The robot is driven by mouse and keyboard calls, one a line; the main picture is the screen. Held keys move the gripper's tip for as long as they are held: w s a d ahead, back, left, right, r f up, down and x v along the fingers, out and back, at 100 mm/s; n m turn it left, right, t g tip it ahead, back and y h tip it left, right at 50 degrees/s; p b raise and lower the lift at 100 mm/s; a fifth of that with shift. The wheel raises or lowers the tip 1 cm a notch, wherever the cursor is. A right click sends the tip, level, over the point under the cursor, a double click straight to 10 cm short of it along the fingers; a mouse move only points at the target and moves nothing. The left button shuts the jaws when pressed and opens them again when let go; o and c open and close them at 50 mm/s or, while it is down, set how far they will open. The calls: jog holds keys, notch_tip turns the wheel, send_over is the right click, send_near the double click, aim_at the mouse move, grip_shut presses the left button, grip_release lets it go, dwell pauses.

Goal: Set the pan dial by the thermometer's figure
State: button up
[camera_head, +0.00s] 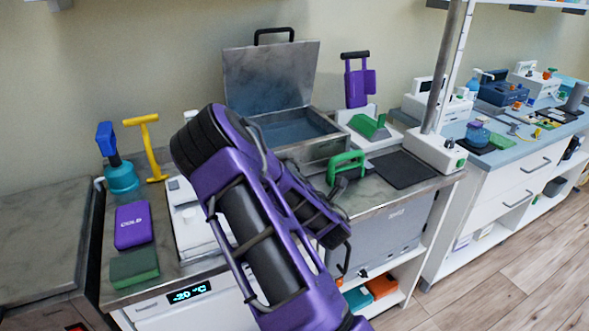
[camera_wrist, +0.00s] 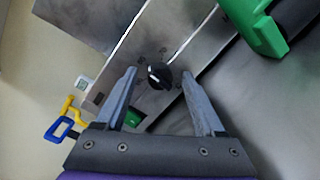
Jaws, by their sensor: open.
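The metal pan (camera_head: 300,150) stands on the counter in the head view with its hinged lid (camera_head: 270,75) raised. In the wrist view, the black round pan dial (camera_wrist: 158,76) sits on the pan's metal front and bears a pale pointer line. My gripper (camera_wrist: 161,78) is open, with one finger on each side of the dial; contact cannot be told. In the head view my arm hides the dial. A small white block with a pale face (camera_wrist: 86,83) shows in the wrist view; it may be the thermometer, and no figure on it is readable.
A green handled thing (camera_head: 347,163) stands close by the pan's right front; green also shows at the wrist view's upper right (camera_wrist: 258,22). A purple COLD pack (camera_head: 133,225) lies at left. A freezer display (camera_head: 188,292) reads -20 °C. A dark mat (camera_head: 405,170) lies at right.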

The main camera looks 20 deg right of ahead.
jog(key=shift+c, duration=0.2)
grip_shut()
dwell(0.3)
jog(key=shift+m, duration=0.3)
jog(key=m+b, duration=0.3)
jog(key=m, duration=0.2)
jog(key=shift+d+m+g, duration=0.15)
jog(key=shift+m+g, duration=0.15)
jog(key=m+y, duration=0.1)
jog(key=m, duration=0.4)
jog(key=shift+r+b, duration=0.1)
jog(key=shift+b, duration=0.3)
jog(key=shift+g, duration=0.3)
